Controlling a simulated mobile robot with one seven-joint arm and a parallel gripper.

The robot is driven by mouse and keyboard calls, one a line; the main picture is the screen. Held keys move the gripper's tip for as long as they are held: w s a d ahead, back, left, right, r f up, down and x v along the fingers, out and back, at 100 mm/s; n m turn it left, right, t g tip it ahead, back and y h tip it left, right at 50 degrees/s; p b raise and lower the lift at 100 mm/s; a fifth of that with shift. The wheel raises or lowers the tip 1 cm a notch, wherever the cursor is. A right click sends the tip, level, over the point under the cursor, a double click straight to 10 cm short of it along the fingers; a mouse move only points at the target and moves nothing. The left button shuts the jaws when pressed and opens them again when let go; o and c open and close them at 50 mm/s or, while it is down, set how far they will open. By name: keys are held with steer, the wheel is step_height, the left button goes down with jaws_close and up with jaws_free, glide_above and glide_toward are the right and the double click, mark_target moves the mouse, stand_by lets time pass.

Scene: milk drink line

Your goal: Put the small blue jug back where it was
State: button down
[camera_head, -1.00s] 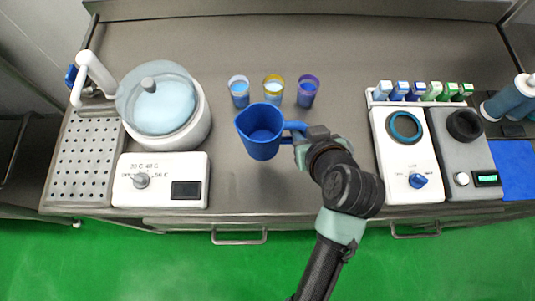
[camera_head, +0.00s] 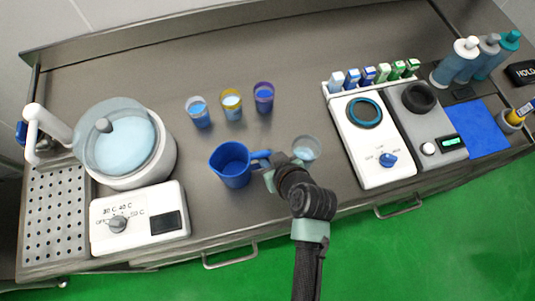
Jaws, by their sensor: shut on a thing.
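The small blue jug (camera_head: 231,168) is upright near the middle front of the steel counter, with its handle pointing right. It looks empty inside. My gripper (camera_head: 264,166) is at the right side of the jug, shut on its handle. The fingertips are partly hidden by the wrist and handle. I cannot tell whether the jug's base touches the counter.
Three small cups, with blue (camera_head: 199,112), yellow (camera_head: 231,105) and purple (camera_head: 264,97) rims, stand behind the jug. A clear cup (camera_head: 306,149) stands right of my gripper. The white heated vat (camera_head: 130,160) is left. A blue mat (camera_head: 476,130) lies right.

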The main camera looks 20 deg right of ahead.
steer(key=shift+f, duration=0.1)
steer(key=c, duration=0.8)
jaws_free()
steer(key=shift+o, duration=0.2)
